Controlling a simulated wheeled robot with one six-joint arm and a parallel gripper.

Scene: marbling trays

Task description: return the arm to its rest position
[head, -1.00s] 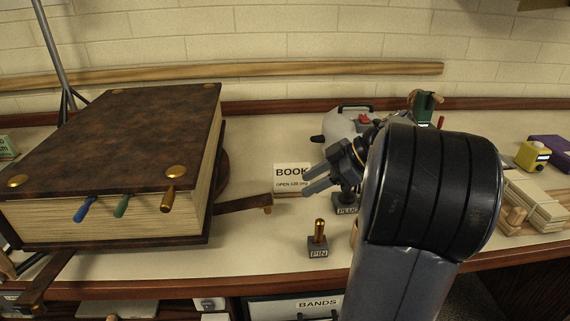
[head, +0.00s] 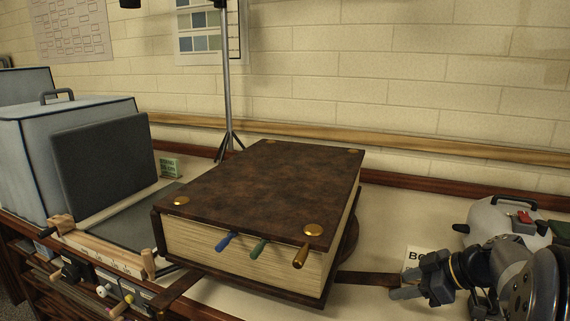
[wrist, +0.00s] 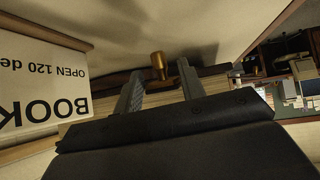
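My gripper (head: 408,285) is at the lower right of the head view, its fingers pointing left, beside the BOOK sign (head: 413,257) and partly in front of it. In the wrist view the two dark fingers (wrist: 160,84) stand apart with a gap between them. A brass peg (wrist: 159,66) shows in that gap, seemingly beyond the fingertips; nothing looks gripped. My arm runs off the lower right edge of the head view, so most of it is out of sight.
A large brown book (head: 262,190) with blue, green and brass pegs lies left of my gripper. A brown strap (head: 368,279) reaches from it toward my fingers. A grey rounded device (head: 497,215) stands behind my arm. A grey case (head: 70,150) stands far left.

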